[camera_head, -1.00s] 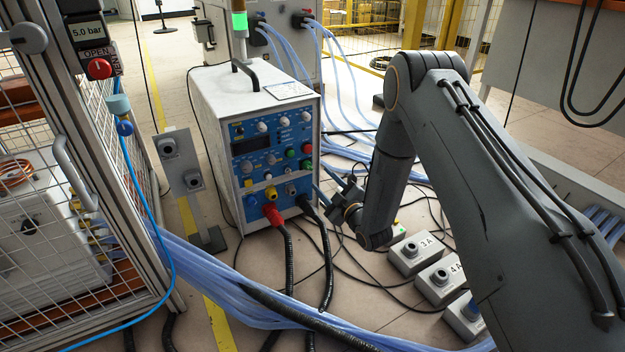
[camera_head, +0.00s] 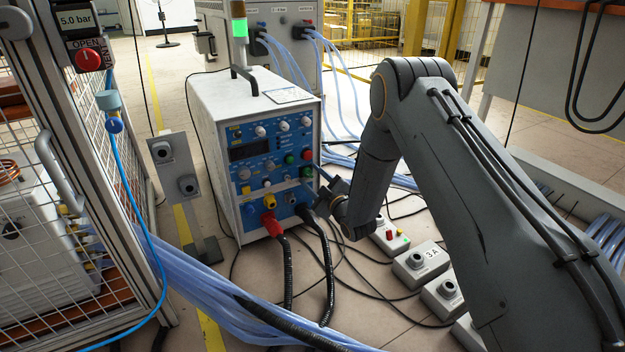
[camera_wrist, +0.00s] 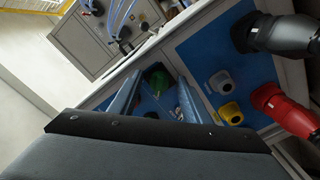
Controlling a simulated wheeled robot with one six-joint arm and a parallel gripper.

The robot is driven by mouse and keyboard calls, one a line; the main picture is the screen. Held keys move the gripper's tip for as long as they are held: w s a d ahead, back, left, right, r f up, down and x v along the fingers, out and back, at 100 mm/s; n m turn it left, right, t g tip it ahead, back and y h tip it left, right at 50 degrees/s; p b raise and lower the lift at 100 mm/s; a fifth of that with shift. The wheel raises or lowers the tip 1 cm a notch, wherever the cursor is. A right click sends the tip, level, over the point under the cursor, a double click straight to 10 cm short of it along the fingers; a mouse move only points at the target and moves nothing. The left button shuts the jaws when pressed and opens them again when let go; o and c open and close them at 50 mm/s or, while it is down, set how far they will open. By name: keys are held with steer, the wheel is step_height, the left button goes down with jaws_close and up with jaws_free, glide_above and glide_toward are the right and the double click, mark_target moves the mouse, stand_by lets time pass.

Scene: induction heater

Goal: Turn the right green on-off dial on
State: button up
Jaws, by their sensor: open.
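In the wrist view a green dial (camera_wrist: 157,80) shows between the two spread fingers of my open gripper (camera_wrist: 155,64). I cannot tell whether the fingers touch it. The dial's exact turn is too small to read.
A yellow connector (camera_head: 270,200), a red plug (camera_head: 271,223) and a black plug (camera_head: 306,213) with thick cables sit below on the panel. A grey post with sockets (camera_head: 176,166) stands left. Grey boxes (camera_head: 421,263) and cables lie on the floor at right.

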steer(key=c, duration=1)
steer(key=shift+m+p, duration=0.4)
steer(key=shift+p, duration=0.05)
steer(key=m+p, duration=0.3)
steer(key=m, duration=0.1)
steer(key=shift+s, duration=0.1)
steer(key=m+p, duration=0.2)
steer(key=m, duration=0.2)
steer(key=m+p, duration=0.2)
steer(key=m, duration=0.2)
steer(key=m+p, duration=0.2)
steer(key=m, duration=0.3)
steer(key=shift+s+a, duration=0.15)
steer(key=shift+a, duration=0.1)
